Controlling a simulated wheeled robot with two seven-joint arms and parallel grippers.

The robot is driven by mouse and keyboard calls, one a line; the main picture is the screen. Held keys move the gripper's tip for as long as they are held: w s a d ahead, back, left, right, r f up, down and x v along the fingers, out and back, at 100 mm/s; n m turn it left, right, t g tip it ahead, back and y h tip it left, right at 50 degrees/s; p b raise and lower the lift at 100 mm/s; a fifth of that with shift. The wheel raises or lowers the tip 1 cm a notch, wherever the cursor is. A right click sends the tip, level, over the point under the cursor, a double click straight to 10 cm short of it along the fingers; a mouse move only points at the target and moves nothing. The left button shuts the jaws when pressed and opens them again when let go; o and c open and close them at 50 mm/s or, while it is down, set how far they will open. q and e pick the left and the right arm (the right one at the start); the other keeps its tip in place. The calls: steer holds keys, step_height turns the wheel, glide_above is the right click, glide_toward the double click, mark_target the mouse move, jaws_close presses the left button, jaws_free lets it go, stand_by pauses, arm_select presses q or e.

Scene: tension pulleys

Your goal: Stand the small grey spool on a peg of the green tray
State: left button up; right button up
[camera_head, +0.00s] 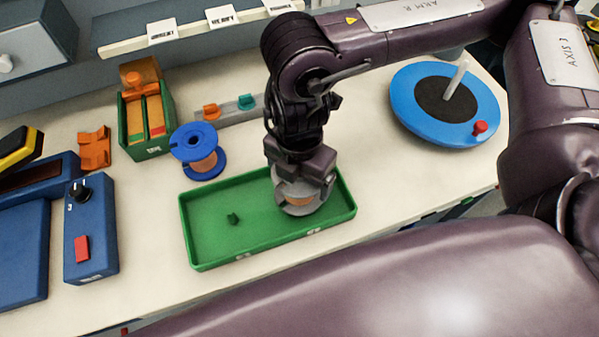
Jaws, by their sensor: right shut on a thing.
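The small grey spool (298,205), with a copper-coloured winding, is in the right half of the green tray (222,258). My right gripper (304,180) points down and is shut on the grey spool from above. The spool looks upright. The gripper hides its top, and I cannot tell whether it sits on a peg or is held just above the tray floor. A small green peg (233,218) stands bare in the left half of the tray. My left gripper is not in view.
A blue spool (199,150) stands behind the tray. A blue turntable (423,119) with a white post and red knob is at the right. A green box (146,122), an orange holder (94,149) and a blue control box (91,228) are at the left.

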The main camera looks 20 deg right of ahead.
steer(key=shift+f, duration=0.1)
steer(key=shift+f+b, duration=0.95)
steer(key=shift+f, duration=0.2)
steer(key=o, duration=1.4)
steer(key=shift+o, duration=0.2)
step_height(320, 180, up, 8)
steer(key=p, duration=0.1)
steer(key=shift+f, duration=0.15)
